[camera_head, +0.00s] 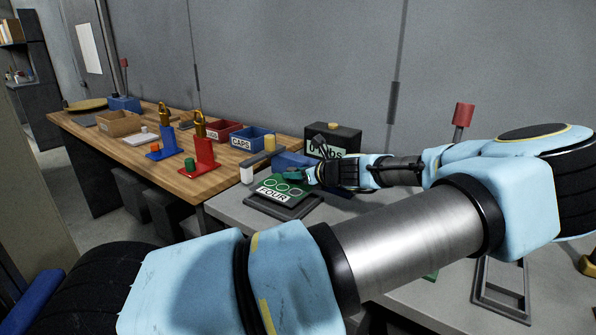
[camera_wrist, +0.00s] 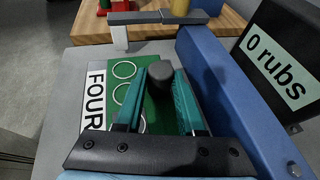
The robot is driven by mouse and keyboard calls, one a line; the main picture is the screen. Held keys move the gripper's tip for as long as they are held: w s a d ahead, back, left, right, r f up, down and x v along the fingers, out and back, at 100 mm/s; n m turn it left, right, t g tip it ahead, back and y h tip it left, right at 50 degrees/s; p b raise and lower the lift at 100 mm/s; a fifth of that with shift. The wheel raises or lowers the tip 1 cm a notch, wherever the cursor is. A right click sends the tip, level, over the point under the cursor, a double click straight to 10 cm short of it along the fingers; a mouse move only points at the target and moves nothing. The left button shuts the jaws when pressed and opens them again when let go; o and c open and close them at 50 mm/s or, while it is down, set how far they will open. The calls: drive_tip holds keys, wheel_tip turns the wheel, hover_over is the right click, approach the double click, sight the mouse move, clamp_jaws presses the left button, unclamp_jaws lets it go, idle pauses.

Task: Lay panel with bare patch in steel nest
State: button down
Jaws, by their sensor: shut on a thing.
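A green panel (camera_head: 284,186) with white rings and a white label reading FOUR is at the near corner of the grey bench, over a dark flat frame (camera_head: 290,211). I cannot tell whether it touches the frame. My gripper (camera_head: 308,174) is over the panel's right side. In the wrist view my gripper (camera_wrist: 160,100) has its two green fingers on either side of a dark round knob (camera_wrist: 160,74) above the panel (camera_wrist: 128,88), and is shut on it. The fingers hide part of the panel, and I cannot make out a bare patch.
A grey open frame (camera_head: 503,291) lies at the right of the grey bench. A black box (camera_head: 333,138) labelled "0 rubs" and a blue block (camera_head: 293,161) stand behind my gripper. The wooden table (camera_head: 190,184) holds red and blue bins and padlocked stands. My arm hides much of the bench.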

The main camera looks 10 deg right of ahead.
sight(295, 183)
drive_tip(key=shift+r+p, duration=0.15)
drive_tip(key=shift+p, duration=0.3)
drive_tip(key=shift+s+f+b, duration=0.1)
drive_tip(key=shift+f+b, duration=0.4)
drive_tip(key=shift+f, duration=0.8)
drive_tip(key=shift+f, duration=0.3)
drive_tip(key=shift+c, duration=2.2)
unclamp_jaws()
drive_tip(key=b+v, duration=0.2)
drive_tip(key=v, duration=0.7)
drive_tip(key=shift+s+d+b, duration=0.1)
drive_tip(key=shift+d+b, duration=0.05)
drive_tip(key=shift+b, duration=0.25)
drive_tip(key=shift+s+d+r, duration=0.25)
drive_tip(key=shift+s+r, duration=0.1)
drive_tip(key=shift+s, duration=0.25)
